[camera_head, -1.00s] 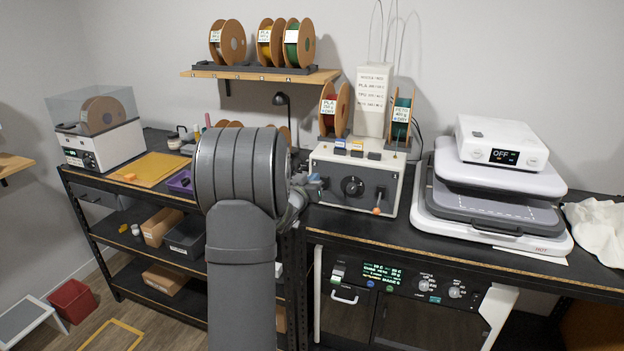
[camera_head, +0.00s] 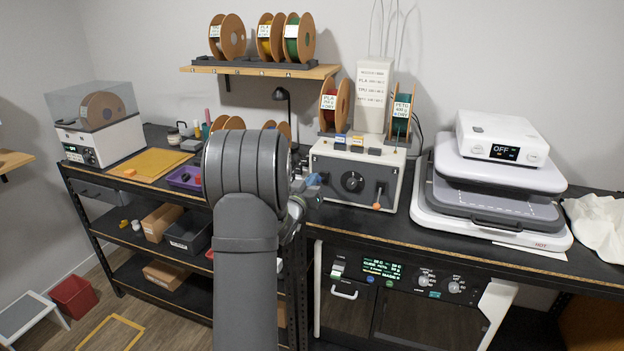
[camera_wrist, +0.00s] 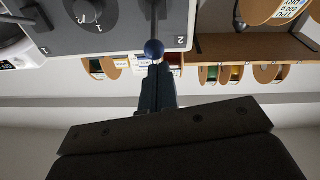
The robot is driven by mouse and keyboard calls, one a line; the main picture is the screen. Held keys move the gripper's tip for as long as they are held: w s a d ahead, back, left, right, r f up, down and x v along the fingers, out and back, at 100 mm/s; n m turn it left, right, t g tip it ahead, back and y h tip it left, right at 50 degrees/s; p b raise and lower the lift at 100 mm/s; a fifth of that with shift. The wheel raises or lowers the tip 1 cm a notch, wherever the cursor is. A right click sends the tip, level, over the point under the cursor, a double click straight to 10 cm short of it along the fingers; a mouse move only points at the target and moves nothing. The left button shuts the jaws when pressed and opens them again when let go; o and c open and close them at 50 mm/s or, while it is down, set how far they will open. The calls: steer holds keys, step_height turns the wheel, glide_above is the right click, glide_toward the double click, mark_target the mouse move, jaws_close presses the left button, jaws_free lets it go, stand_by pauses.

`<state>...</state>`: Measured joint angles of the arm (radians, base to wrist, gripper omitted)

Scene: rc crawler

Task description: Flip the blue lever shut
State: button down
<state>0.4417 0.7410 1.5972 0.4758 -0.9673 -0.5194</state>
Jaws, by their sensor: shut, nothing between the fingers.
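The blue lever is on the left of the grey-fronted control box (camera_head: 332,170); its blue part (camera_head: 313,180) shows beside my wrist in the head view. In the wrist view, its round blue knob (camera_wrist: 154,48) stands at the end of a thin rod, near the number 2 on the panel. My gripper (camera_wrist: 156,68) is shut and empty, with its fingertips right at the knob. I cannot tell whether they touch it. In the head view my arm hides most of the gripper.
The box also carries a black dial (camera_head: 352,181) and an orange-tipped lever (camera_head: 377,205). Filament spools (camera_head: 335,105) stand behind it. A white heat press (camera_head: 490,195) is to the right. An orange mat (camera_head: 150,165) and purple tray (camera_head: 185,178) lie left.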

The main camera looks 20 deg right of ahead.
steer(key=f+t+h, duration=0.2)
steer(key=f, duration=0.1)
steer(key=f+h, duration=0.1)
steer(key=f, duration=0.1)
steer(key=shift+s+a+f+t, duration=0.2)
steer(key=shift+s+a+t, duration=0.1)
steer(key=shift+t, duration=0.1)
steer(key=shift+a+r, duration=0.1)
steer(key=w+f+v, duration=0.1)
steer(key=v, duration=1)
steer(key=shift+f, duration=0.5)
steer(key=shift+r, duration=0.1)
